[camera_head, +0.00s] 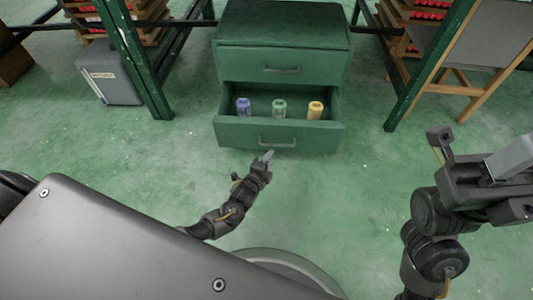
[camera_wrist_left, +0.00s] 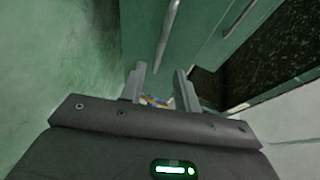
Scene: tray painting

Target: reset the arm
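My left gripper (camera_head: 267,156) is low in front of the green drawer cabinet (camera_head: 281,50), just below the handle (camera_head: 277,143) of its pulled-out lower drawer. In the left wrist view its two fingers (camera_wrist_left: 160,88) stand apart, with a gap between them. A small blue and orange patch shows low between the fingers; I cannot tell what it is. The drawer front and a long handle (camera_wrist_left: 168,35) lie beyond the fingertips. My right gripper (camera_head: 512,160) is raised at the right edge, partly cut off, and its finger opening is not clear.
The open lower drawer (camera_head: 230,131) holds a purple container (camera_head: 243,107), a green one (camera_head: 279,109) and an orange one (camera_head: 315,110). The upper drawer (camera_head: 282,68) is shut. Green frame legs stand on both sides. A grey case (camera_head: 110,75) stands at left.

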